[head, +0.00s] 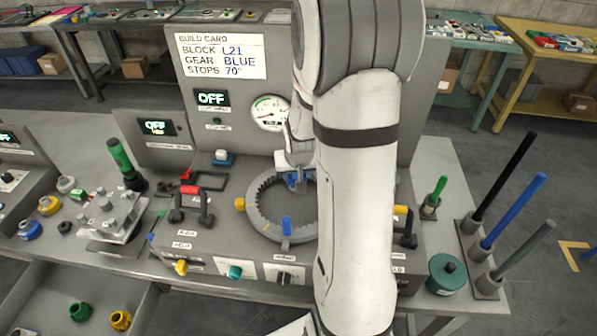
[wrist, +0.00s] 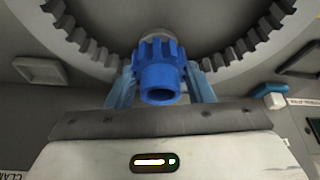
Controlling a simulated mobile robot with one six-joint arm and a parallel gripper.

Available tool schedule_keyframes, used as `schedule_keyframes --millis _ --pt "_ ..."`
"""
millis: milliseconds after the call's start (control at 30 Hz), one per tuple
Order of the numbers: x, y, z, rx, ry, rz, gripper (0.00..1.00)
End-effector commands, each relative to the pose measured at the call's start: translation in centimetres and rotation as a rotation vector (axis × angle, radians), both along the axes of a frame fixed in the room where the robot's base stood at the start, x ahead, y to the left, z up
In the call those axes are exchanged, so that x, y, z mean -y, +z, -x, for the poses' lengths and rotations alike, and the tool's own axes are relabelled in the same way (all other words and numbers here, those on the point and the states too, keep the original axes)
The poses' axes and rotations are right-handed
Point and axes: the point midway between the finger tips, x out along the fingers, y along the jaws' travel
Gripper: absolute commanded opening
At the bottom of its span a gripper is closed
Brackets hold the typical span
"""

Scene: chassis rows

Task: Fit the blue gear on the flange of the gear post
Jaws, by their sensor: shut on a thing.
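The blue gear (wrist: 158,78), with teeth and a hollow hub, is between the two blue fingers of my gripper (wrist: 160,68) in the wrist view. My gripper is shut on it. A round grey part (wrist: 160,32) shows just behind the gear and may be the gear post; whether the gear touches it I cannot tell. In the head view my gripper (head: 296,181) is at the back right of the grey toothed ring (head: 254,220), partly hidden by my arm. Gear and fingers cannot be told apart there.
The toothed ring also surrounds the gear in the wrist view (wrist: 85,42). A blue stop (head: 286,226) and a yellow stop (head: 240,204) sit on the ring. A red-topped handle (head: 190,192) stands left, tall rods (head: 515,208) right. The build card (head: 222,56) reads gear blue.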

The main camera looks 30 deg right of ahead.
Motion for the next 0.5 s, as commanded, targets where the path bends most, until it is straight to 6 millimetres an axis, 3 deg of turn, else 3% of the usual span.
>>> schedule_keyframes --millis 500 --pt "0.0 -1.6 0.0 0.001 0.0 0.0 0.17"
